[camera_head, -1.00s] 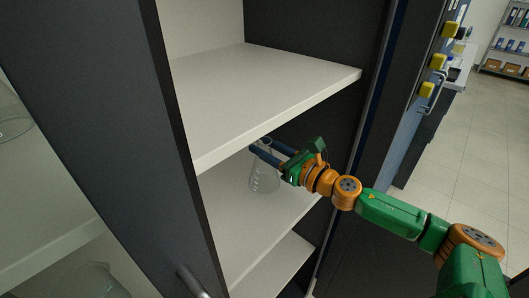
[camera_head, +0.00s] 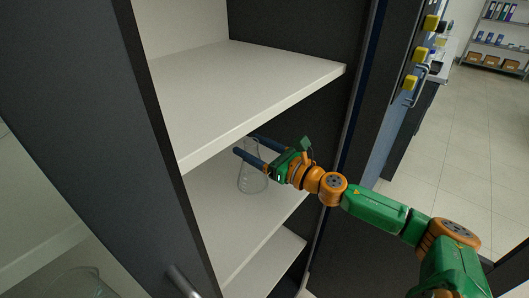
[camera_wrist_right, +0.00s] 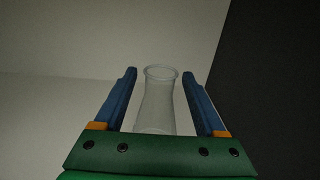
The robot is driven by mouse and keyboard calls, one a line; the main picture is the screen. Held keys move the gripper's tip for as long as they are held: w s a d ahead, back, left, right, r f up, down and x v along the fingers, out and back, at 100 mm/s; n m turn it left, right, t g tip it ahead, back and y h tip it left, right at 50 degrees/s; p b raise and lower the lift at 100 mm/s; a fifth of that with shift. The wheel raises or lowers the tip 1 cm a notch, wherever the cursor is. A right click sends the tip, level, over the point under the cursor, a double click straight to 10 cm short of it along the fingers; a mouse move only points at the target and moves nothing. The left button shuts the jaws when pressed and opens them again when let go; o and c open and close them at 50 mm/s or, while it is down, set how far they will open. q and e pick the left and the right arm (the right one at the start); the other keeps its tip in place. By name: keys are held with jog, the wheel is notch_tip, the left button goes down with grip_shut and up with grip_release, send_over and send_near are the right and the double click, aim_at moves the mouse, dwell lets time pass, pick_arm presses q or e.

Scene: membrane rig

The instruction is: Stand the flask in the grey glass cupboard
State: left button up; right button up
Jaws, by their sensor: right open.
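The clear glass flask (camera_head: 252,180) stands upright on the middle shelf of the grey cupboard (camera_head: 330,130), seen in the head view. My right gripper (camera_head: 248,146) reaches in from the right at the height of the flask's neck. In the right wrist view the flask (camera_wrist_right: 157,100) stands between the two blue fingers of the open gripper (camera_wrist_right: 157,78), with a gap on each side. The flask's base is hidden behind the gripper's green body there. My left gripper does not show.
A white shelf board (camera_head: 250,85) lies close above my right gripper. A dark upright (camera_head: 150,130) with a handle (camera_head: 182,280) borders the left side. Other glassware (camera_head: 80,285) shows at the lower left. Open floor (camera_head: 450,140) lies to the right.

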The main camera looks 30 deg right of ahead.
jog(key=s, duration=0.1)
jog(key=s+b, duration=0.2)
jog(key=shift+d+f, duration=0.4)
jog(key=shift+s+d+r, duration=0.15)
jog(key=shift+s+d, duration=0.05)
jog(key=shift+s, duration=0.15)
jog(key=shift+b+v, duration=0.5)
jog(key=shift+v, duration=0.5)
jog(key=p+v, duration=0.2)
jog(key=v, duration=0.4)
jog(key=shift+r, duration=0.2)
